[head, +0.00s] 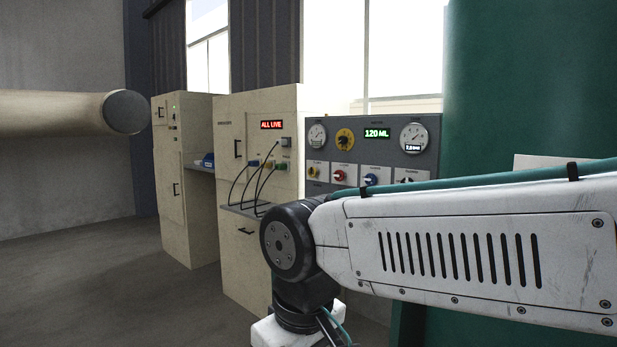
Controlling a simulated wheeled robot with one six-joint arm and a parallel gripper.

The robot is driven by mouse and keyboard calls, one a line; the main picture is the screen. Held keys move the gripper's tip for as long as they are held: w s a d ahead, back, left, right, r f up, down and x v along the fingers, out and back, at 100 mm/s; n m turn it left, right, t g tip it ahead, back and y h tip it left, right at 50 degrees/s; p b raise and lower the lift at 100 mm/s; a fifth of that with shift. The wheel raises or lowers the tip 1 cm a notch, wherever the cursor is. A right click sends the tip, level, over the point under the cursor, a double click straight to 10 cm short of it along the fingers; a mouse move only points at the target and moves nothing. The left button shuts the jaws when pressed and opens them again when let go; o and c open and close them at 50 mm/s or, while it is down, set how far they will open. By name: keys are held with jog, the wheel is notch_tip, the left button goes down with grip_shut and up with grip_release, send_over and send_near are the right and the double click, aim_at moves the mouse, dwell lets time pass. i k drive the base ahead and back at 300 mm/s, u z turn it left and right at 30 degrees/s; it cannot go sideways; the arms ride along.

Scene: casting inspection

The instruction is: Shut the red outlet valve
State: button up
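The red outlet valve (339,175) is a small red knob on a white plate, low on the grey gauge panel (330,133). Its handle is too small to tell which way it is turned. My arm (450,250) crosses the right and lower part of the head view, in front of the panel's lower edge. Its dark joint sits below and left of the red valve in the picture. My gripper is not in view, beyond the bottom edge.
A yellow knob (314,172) and a blue knob (371,180) flank the red one. Two gauges, a yellow dial (345,139) and a green "120 ML" display (377,133) sit above. Beige cabinets (180,225) stand left; a big green tank (530,80) stands right.

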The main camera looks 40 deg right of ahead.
aim_at(342, 175)
jog(key=u, duration=0.1)
jog(key=i, duration=0.65)
jog(key=z, duration=0.7)
jog(key=i, duration=0.5)
jog(key=z, duration=0.55)
